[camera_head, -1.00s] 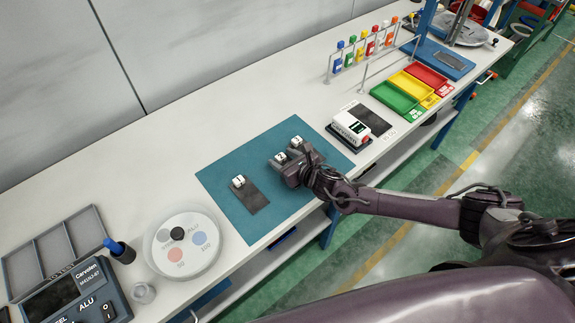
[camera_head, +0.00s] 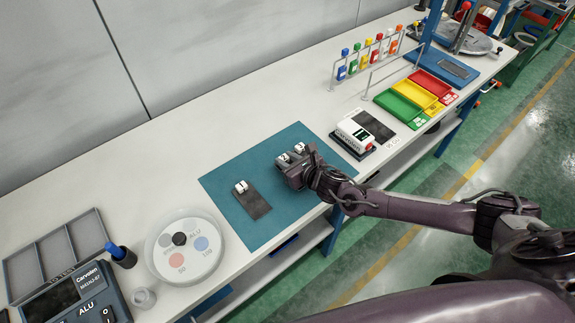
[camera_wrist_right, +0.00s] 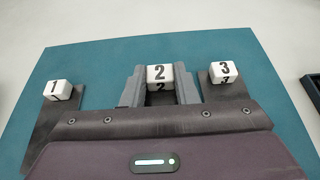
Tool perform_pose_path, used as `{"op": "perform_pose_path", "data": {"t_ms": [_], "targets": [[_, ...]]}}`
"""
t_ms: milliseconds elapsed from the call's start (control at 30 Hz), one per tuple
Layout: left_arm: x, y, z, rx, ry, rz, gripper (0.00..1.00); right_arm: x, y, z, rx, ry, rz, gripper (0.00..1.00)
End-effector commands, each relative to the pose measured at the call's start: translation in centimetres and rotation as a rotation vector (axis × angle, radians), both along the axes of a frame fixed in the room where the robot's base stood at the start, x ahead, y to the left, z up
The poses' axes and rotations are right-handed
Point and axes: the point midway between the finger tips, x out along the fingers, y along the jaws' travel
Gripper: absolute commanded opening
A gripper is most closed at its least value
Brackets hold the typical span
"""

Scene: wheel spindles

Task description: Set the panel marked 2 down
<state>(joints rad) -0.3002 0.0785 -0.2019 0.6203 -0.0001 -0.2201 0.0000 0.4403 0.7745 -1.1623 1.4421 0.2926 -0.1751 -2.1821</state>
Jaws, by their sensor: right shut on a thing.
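The panel marked 2 shows its white numbered block (camera_wrist_right: 160,76) between the two fingers of my right gripper (camera_wrist_right: 160,90) in the right wrist view. The gripper is shut on it; the rest of that panel is mostly hidden by the gripper. In the head view my right gripper (camera_head: 291,171) is over the right part of the teal mat (camera_head: 225,180). I cannot tell whether panel 2 touches the mat. The dark panel marked 1 (camera_head: 257,206) lies on the mat to the left. My left gripper is not in view.
A white scale-like device (camera_head: 353,136) is right of the mat, with green, yellow and red trays (camera_head: 399,107) beyond. A round white dish (camera_head: 187,268) is on the left. The table behind the mat is clear.

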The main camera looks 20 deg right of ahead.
Motion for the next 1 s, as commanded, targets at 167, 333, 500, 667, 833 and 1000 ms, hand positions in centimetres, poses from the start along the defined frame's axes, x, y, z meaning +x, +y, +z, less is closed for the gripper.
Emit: {"op": "perform_pose_path", "data": {"t_ms": [167, 333, 500, 667, 833, 1000], "targets": [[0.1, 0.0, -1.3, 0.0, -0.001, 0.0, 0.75, 0.1, -0.1, 4.9, 0.001, -0.008, 0.003, 0.0], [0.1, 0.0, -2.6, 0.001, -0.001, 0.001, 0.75, 0.1, 0.0, 10.0, -0.002, -0.008, 0.003, 0.0], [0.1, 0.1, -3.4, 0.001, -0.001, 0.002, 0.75, 0.0, 0.0, 14.1, -0.001, -0.007, 0.003, 0.0], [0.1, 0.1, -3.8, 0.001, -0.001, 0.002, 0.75, 0.0, 0.1, 16.5, 0.0, -0.004, 0.003, 0.0], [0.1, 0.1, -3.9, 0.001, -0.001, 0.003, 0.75, 0.0, 0.0, 17.6, 0.0, -0.002, 0.001, 0.0], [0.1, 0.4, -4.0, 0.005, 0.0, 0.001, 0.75, 0.0, 0.1, 17.6, 0.001, -0.002, 0.001, 0.0]]}}
